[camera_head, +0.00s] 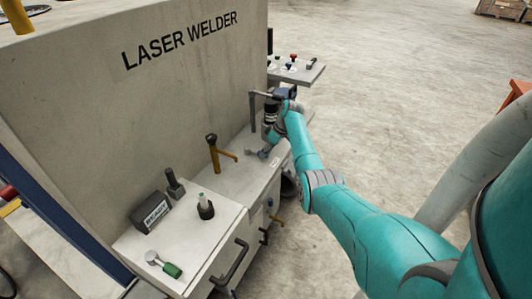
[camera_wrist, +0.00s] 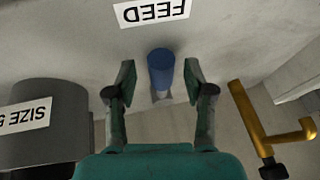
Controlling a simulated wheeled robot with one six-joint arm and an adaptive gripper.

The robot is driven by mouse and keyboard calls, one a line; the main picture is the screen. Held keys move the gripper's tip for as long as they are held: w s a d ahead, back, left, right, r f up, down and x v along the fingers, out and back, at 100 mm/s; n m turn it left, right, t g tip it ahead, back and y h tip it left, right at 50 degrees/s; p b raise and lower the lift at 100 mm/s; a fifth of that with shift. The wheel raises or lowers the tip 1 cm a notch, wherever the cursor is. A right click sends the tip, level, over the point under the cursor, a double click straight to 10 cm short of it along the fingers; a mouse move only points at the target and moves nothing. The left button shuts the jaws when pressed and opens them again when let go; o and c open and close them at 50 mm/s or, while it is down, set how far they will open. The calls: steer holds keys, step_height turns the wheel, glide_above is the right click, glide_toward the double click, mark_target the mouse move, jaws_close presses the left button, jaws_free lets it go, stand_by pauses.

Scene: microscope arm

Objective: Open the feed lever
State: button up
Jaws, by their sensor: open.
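A white label reading FEED (camera_wrist: 152,11) shows upside down at the top of the wrist view. Just below it a blue cylindrical handle (camera_wrist: 161,68) on a pale stem stands out, which I take for the feed lever. My gripper (camera_wrist: 159,80) is open, with one finger on each side of the blue handle. Gaps show between the fingers and the handle, so it is not gripped. In the head view my teal arm (camera_head: 303,155) reaches to the far end of the machine's ledge, and the handle cannot be made out there.
A dark grey cylinder (camera_wrist: 45,122) with a partly cut-off SIZE label is left in the wrist view. A yellow lever (camera_wrist: 250,120) stands at right. The LASER WELDER panel (camera_head: 150,110) rises behind the ledge. A green-ended handle (camera_head: 163,264) lies at the near end. Open floor is at right.

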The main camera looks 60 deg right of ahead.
steer(key=v, duration=1.1)
steer(key=shift+s+r, duration=0.2)
steer(key=shift+r, duration=0.05)
steer(key=shift+d, duration=0.1)
